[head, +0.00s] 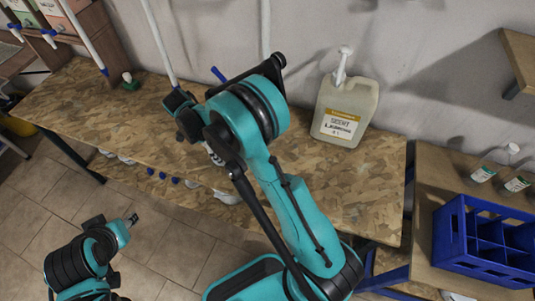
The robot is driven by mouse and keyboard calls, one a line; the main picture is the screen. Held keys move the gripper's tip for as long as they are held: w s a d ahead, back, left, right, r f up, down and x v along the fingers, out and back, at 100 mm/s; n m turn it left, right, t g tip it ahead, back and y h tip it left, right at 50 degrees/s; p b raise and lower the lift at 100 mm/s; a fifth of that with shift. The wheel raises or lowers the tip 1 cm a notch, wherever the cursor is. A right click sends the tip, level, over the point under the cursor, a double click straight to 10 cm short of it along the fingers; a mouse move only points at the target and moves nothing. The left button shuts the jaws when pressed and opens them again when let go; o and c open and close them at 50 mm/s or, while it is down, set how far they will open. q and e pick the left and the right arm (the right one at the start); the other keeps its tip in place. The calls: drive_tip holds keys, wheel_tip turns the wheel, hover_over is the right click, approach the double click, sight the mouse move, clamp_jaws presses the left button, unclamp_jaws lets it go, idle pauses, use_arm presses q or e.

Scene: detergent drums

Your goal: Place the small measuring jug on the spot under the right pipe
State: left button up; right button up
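I cannot make out the small measuring jug clearly. A small pale patch (214,155) shows beside my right arm's wrist, too hidden to name. My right arm reaches over the workbench (355,185) and its bulk covers the middle of the board. Its wrist end is near the back middle of the bench, and its fingers are hidden. A white pipe (160,45) comes down behind this wrist, and another pipe (265,28) runs down behind the arm. My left gripper (132,219) is low at the left, over the floor, away from the bench.
A large jerrycan (343,112) with a white pump stands at the bench's back right. A blue crate (450,240) and bottles (483,173) are on the right side table. A small green item (130,82) sits at the back left. The bench's front right is clear.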

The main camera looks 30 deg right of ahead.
drive_tip(key=s+d, duration=0.2)
drive_tip(key=d, duration=0.1)
drive_tip(key=s+d+b, duration=0.1)
drive_tip(key=s+d, duration=0.1)
drive_tip(key=d, duration=0.2)
drive_tip(key=s+d+b, duration=0.1)
drive_tip(key=s+d, duration=0.1)
drive_tip(key=d, duration=0.2)
drive_tip(key=s+d, duration=0.2)
drive_tip(key=d, duration=0.1)
drive_tip(key=shift+d+b, duration=0.1)
drive_tip(key=shift+b, duration=0.3)
drive_tip(key=shift+f+b, duration=0.3)
drive_tip(key=shift+f, duration=0.25)
drive_tip(key=shift+w+f, duration=0.1)
drive_tip(key=shift+f, duration=0.1)
drive_tip(key=o, duration=1.4)
drive_tip(key=shift+f, duration=0.2)
drive_tip(key=o, duration=0.4)
drive_tip(key=shift+o, duration=0.2)
drive_tip(key=shift+r, duration=0.1)
